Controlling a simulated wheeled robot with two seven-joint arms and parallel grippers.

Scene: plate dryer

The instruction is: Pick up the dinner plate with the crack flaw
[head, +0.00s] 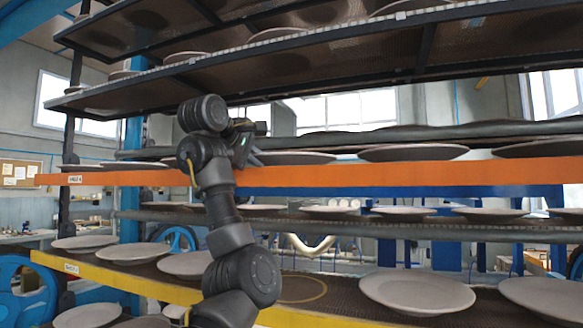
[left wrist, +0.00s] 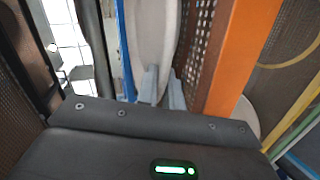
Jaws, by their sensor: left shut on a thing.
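My left gripper (left wrist: 163,88) is shut on the rim of a pale grey plate (left wrist: 151,35) in the left wrist view. One grey finger lies on each side of the rim. In the head view my left arm reaches up to the orange-edged shelf (head: 400,176), and the fingertips are hidden there by the wrist. A plate (head: 296,158) on that shelf is just to the right of the wrist. I cannot make out a crack on any plate. My right gripper is not in view.
A yellow-edged shelf (head: 130,283) below carries more plates, including a large one (head: 416,291) at right. An empty yellow ring (head: 302,289) marks its mesh. Dark mesh shelves (head: 300,45) with plates hang above. A blue post (head: 131,190) stands at left.

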